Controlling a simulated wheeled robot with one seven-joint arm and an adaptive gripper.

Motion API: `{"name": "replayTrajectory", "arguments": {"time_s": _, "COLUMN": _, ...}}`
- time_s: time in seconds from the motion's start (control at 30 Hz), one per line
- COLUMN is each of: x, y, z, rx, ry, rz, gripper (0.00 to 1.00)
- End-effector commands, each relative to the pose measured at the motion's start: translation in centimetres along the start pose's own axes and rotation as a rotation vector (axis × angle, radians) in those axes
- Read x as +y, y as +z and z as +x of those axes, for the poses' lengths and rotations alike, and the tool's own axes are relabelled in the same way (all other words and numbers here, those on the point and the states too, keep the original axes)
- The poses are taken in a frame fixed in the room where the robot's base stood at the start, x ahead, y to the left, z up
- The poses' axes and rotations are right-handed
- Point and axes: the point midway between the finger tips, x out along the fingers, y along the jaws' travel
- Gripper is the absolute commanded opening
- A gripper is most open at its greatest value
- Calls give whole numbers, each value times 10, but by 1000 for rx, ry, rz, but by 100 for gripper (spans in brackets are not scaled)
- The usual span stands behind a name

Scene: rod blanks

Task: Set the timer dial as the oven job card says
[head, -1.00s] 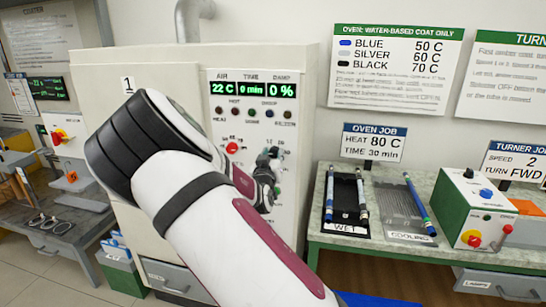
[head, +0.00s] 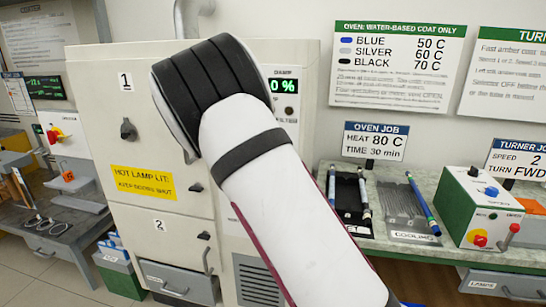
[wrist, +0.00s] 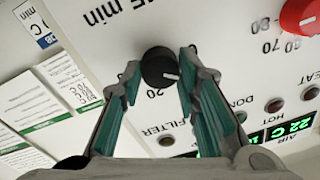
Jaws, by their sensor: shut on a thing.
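In the wrist view my gripper (wrist: 158,75) is shut on a black timer dial (wrist: 159,66), one teal-padded finger on each side. Figures "15 min" and "20" are printed near the dial. A light pointer line on its face points right and slightly down in the picture. In the head view my arm hides the gripper, the dial and most of the oven panel, including the time readout. Only the damp display (head: 284,86), at 0 %, shows there.
A red knob (wrist: 300,14) with figures 60, 70 and 80 sits close to the dial. Indicator lamps (wrist: 274,106) and the air display (wrist: 290,128), reading 22 C, are nearby. In the head view a bench with racks of rods (head: 408,216) stands right of the oven (head: 110,160).

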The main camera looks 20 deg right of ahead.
Motion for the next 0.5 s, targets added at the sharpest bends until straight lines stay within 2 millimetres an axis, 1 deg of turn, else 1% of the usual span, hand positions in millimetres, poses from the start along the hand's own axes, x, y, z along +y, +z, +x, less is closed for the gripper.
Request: {"name": "replayTrajectory", "arguments": {"time_s": 0.5, "x": 1, "y": 4, "z": 2, "rx": 32, "ry": 8, "rz": 494, "gripper": 2}}
